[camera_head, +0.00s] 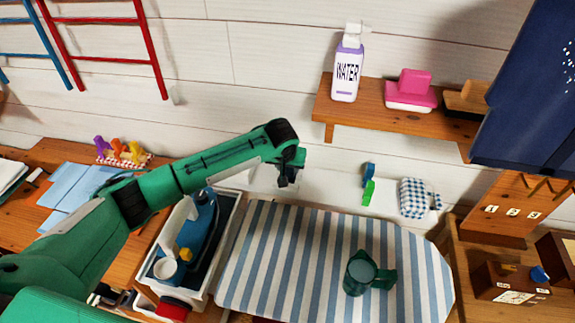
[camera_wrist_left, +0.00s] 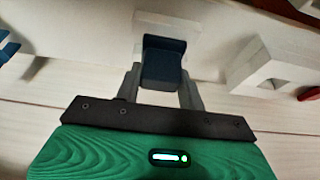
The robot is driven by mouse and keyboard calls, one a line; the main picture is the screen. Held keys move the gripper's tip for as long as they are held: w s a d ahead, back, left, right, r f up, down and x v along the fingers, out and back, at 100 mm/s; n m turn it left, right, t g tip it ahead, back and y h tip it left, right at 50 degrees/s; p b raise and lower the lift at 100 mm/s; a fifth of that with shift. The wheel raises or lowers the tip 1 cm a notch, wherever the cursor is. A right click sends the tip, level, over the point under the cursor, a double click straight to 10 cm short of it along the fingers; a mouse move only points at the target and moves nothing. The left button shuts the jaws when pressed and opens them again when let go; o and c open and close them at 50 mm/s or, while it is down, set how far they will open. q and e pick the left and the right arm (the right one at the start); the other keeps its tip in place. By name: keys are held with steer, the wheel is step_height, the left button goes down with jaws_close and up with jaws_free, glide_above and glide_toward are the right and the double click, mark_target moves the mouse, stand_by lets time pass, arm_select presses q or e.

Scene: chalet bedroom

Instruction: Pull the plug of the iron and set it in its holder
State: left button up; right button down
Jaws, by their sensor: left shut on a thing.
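My left gripper (camera_head: 288,180) is near the white wall, above the far left corner of the ironing board. In the left wrist view its two fingers (camera_wrist_left: 163,90) are shut on a dark blue plug (camera_wrist_left: 163,60). A pale block (camera_wrist_left: 165,22) lies right beyond the plug; I cannot tell whether the plug is in it or only in front of it. The blue iron (camera_head: 202,222) lies in a white tray (camera_head: 228,238) left of the board, partly hidden by my left arm. I cannot make out its cord or clearly identify the plug's holder. My right gripper is out of view.
The striped ironing board (camera_head: 275,260) bears a dark green jug (camera_head: 360,272). Blue and green pieces (camera_head: 369,190) and a checked item (camera_head: 415,198) are by the wall.

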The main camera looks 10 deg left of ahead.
arm_select(q)
steer(key=o, duration=1)
steer(key=shift+f, duration=0.1)
steer(key=shift+c, duration=0.2)
steer(key=shift+o, duration=0.5)
